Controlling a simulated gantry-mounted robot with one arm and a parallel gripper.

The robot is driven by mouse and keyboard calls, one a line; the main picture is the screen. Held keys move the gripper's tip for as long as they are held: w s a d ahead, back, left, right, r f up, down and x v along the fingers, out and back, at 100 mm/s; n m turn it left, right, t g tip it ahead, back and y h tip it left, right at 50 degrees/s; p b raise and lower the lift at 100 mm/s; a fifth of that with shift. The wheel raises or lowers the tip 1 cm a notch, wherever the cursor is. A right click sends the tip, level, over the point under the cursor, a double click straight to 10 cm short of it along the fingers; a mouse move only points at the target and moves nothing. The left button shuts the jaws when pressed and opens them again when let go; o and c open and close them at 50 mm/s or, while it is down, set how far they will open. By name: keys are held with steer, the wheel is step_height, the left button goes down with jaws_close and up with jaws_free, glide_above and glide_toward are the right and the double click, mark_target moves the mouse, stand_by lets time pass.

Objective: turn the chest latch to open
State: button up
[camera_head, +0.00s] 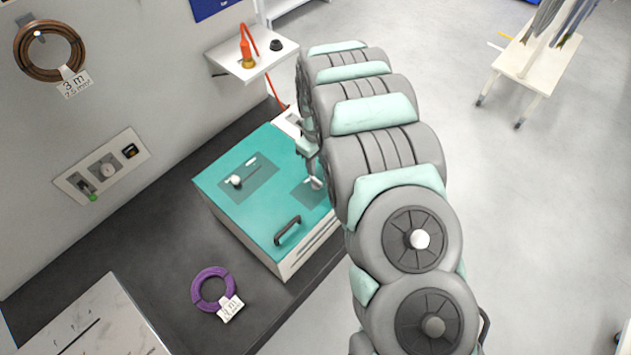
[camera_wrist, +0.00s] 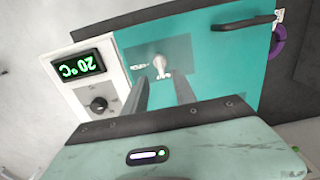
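The chest (camera_head: 222,203) has a teal lid, seen at the centre of the head view and beneath my gripper in the wrist view (camera_wrist: 212,68). A small white latch knob (camera_head: 236,180) sits on a darker square patch of the lid. A short white mark lies beside it. In the wrist view the latch (camera_wrist: 158,62) shows just beyond the gap between my fingertips. My gripper (camera_wrist: 160,82) is open and empty, its two dark fingers apart. In the head view my gripper (camera_head: 313,170) hangs over the lid's right side, partly hidden by my arm. I see no contact with the latch.
A black lid handle (camera_head: 288,230) stands at the chest's front. A thermostat panel (camera_wrist: 95,80) reading 20°C adjoins the lid. A purple cable coil (camera_head: 212,290) lies on the dark counter. A wall shelf (camera_head: 252,62) holds an orange item. My arm covers the chest's right side.

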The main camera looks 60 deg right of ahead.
mark_target(316, 180)
step_height(316, 180, down, 3)
steer(key=shift+b, duration=0.4)
steer(key=shift+f+p, duration=1.1)
steer(key=shift+f, duration=1.45)
steer(key=shift+c, duration=0.3)
jaws_close()
